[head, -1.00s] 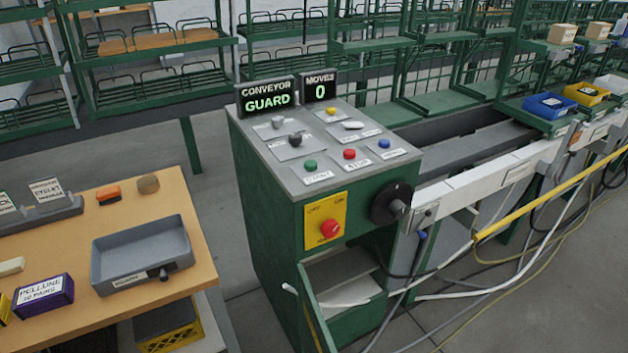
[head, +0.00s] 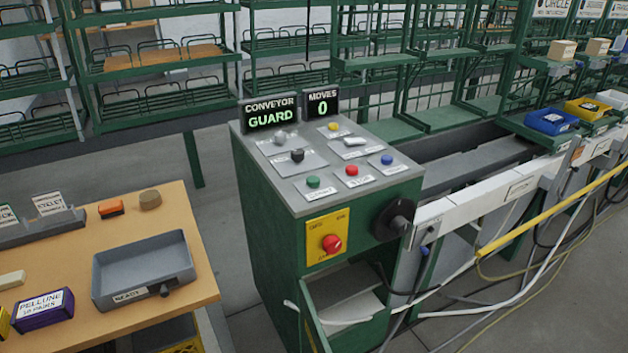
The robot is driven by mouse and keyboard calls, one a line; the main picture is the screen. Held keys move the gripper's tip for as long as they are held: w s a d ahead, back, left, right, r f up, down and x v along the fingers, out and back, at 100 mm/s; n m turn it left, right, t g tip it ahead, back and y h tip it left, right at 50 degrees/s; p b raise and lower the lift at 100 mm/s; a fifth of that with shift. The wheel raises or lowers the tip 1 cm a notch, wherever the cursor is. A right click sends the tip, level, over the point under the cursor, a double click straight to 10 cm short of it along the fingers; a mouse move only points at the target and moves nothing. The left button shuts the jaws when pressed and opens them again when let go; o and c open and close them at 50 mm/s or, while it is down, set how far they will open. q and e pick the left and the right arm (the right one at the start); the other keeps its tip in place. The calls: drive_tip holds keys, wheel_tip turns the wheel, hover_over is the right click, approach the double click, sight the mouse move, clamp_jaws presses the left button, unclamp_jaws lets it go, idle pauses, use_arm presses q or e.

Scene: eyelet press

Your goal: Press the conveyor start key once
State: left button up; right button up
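The green control cabinet (head: 268,213) stands in the middle of the head view with a grey sloping key panel on top. The panel carries a green key (head: 313,181), a red key (head: 351,170) and a blue key (head: 387,159) in its front row, each over a small label too blurred to read surely. Behind them are a black knob (head: 297,155), a grey knob, a yellow key (head: 333,126) and a white switch. The conveyor display (head: 270,115) reads GUARD; the moves display (head: 322,104) reads 0. Neither of my grippers is in view.
A red mushroom button (head: 331,243) on a yellow plate and a black handwheel (head: 394,219) stick out of the cabinet front. An open flap (head: 318,325) hangs below. A wooden table (head: 185,215) with a grey tray (head: 112,265) stands left; the conveyor runs right.

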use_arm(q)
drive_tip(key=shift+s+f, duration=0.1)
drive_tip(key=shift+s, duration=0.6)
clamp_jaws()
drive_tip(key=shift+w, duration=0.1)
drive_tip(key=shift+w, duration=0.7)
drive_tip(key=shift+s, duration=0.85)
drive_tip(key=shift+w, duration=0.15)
